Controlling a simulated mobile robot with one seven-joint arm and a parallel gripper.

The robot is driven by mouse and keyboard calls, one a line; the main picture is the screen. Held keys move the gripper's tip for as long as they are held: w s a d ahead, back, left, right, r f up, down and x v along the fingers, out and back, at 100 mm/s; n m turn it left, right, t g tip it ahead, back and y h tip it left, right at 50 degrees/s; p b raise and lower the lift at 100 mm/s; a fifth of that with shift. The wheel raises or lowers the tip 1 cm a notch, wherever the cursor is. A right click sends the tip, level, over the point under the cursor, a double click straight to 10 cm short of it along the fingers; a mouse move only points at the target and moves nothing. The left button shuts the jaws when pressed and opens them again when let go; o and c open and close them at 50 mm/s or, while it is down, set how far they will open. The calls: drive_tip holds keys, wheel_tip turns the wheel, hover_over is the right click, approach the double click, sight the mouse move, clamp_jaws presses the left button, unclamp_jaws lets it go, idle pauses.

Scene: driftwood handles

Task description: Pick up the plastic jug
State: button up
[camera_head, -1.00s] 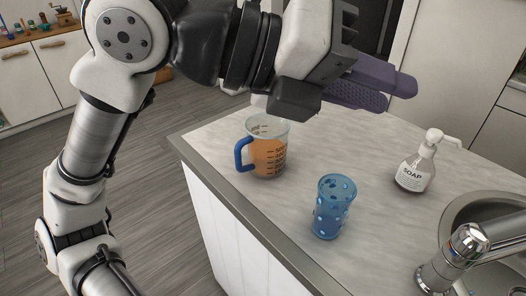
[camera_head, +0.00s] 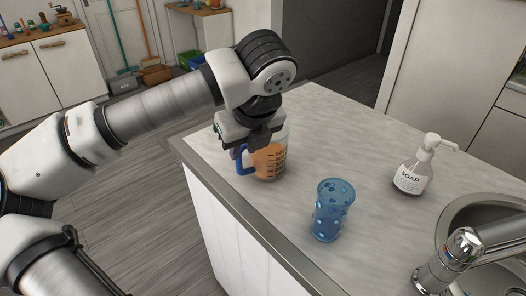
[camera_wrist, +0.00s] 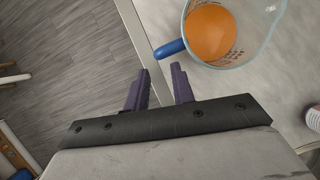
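The plastic jug (camera_head: 270,162) is clear with an orange filling, dark measuring marks and a blue handle. It stands upright near the left edge of the counter. My gripper (camera_head: 240,152) is over the handle side of the jug in the head view and hides part of its top and handle. In the wrist view the two purple fingers of my gripper (camera_wrist: 161,82) are apart with nothing between them. The blue handle (camera_wrist: 170,48) lies just beyond the fingertips there, and the jug (camera_wrist: 212,33) is beyond it, cut off by the top edge.
A blue cup with holes (camera_head: 332,210) stands on the counter (camera_head: 385,140) in front of the jug. A soap bottle (camera_head: 413,170) and a sink with a tap (camera_head: 455,255) are on the right. The counter behind the jug is clear.

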sight(240, 160)
drive_tip(key=shift+p+x, duration=0.7)
drive_tip(key=shift+x, duration=2.75)
clamp_jaws()
drive_tip(key=shift+r, duration=0.1)
